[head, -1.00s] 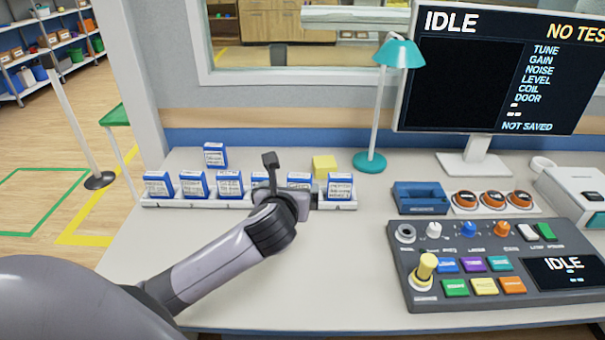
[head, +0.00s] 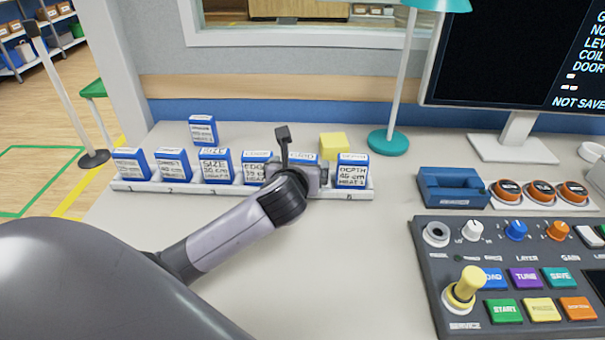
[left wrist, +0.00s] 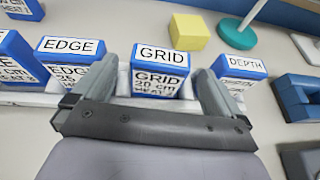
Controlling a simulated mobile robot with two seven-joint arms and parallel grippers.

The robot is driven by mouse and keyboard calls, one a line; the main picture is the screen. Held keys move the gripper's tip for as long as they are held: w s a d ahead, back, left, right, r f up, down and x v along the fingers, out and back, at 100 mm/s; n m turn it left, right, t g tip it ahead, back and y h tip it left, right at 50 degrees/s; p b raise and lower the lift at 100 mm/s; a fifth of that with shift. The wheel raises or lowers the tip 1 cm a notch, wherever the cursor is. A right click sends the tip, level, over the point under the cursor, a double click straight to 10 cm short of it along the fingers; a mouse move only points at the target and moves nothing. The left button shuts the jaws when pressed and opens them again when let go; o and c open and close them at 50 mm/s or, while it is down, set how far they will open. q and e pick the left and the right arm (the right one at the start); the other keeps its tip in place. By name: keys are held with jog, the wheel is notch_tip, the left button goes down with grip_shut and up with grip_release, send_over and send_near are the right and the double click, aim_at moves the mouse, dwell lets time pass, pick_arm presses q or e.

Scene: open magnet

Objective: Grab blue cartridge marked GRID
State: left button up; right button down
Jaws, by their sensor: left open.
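The blue cartridge marked GRID (left wrist: 160,72) stands upright in the white rack (head: 200,190), between the EDGE cartridge (left wrist: 68,62) and the DEPTH cartridge (left wrist: 238,70). In the head view the GRID cartridge (head: 303,157) is mostly hidden behind my left gripper (head: 300,172). In the left wrist view my left gripper (left wrist: 155,92) is open, with one finger on each side of the GRID cartridge. I cannot tell whether the fingers touch it. My right gripper is not in view.
Other blue cartridges, including SIZE (head: 215,165), fill the rack to the left; another cartridge (head: 203,129) stands behind it. A yellow block (head: 333,145) and teal lamp (head: 387,142) stand behind and right. A control panel (head: 520,270) lies right. The front table is clear.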

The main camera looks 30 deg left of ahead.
aim_at(303, 158)
pick_arm(q)
jog(key=shift+r+b+x, duration=0.1)
jog(key=shift+b+x, duration=0.15)
jog(key=shift+x, duration=1.2)
jog(key=shift+r+b+x, duration=0.15)
jog(key=shift+b+x, duration=0.1)
jog(key=shift+x, duration=1.15)
jog(key=c, duration=1)
